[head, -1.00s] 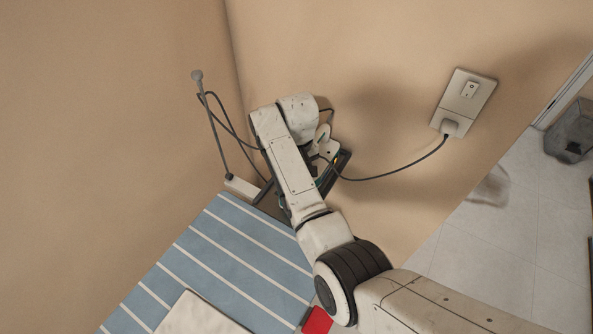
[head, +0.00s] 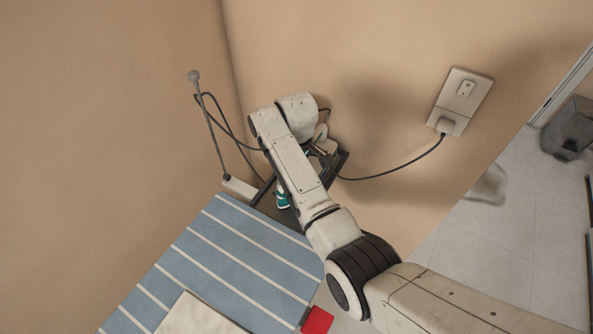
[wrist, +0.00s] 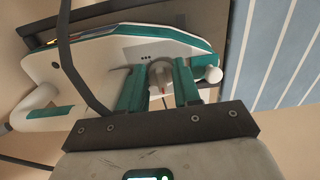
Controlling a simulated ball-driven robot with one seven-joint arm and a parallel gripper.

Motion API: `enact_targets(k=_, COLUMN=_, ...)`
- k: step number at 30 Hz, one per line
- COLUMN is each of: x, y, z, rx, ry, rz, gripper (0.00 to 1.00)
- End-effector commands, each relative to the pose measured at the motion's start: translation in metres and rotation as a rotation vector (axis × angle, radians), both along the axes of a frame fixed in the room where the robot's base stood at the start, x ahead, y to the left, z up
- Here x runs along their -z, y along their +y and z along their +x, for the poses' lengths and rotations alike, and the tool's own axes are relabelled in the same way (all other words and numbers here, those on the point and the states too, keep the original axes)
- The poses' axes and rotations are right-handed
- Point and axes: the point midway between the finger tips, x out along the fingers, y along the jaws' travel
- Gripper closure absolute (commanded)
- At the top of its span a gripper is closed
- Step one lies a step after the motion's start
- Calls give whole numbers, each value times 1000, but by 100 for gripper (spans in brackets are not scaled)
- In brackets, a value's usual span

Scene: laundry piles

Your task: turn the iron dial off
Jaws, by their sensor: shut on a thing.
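The iron (wrist: 110,55), white with teal trim, fills the upper part of the wrist view. In the head view only a teal and white part of the iron (head: 283,200) shows beside my arm; the rest is hidden. The iron's grey dial (wrist: 160,75) with a small red mark sits between the two teal fingers of my gripper (wrist: 160,88). The gripper is shut on the dial, one finger on each side. In the head view my arm covers the dial and the fingertips.
The blue striped ironing board (head: 230,262) extends toward the lower left. A grey cord stand (head: 208,125) rises at its far end. A black cord runs to the wall outlet (head: 449,122). A red item (head: 318,320) and pale folded cloth (head: 195,316) lie near the bottom.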

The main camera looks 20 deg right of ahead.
Motion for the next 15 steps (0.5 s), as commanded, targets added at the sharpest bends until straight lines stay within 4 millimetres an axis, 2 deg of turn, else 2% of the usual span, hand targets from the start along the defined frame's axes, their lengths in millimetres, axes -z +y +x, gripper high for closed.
enact_targets(k=10, x=-2, y=0, z=1, rx=-2, ry=-4, rz=-1, gripper=98)
enact_targets(k=11, x=-2, y=0, z=1, rx=-1, ry=-4, rz=-1, gripper=65)
enact_targets(k=13, x=-2, y=0, z=1, rx=-1, ry=-4, rz=-1, gripper=58)
enact_targets(k=15, x=-1, y=0, z=1, rx=-1, ry=-4, rz=-1, gripper=58)
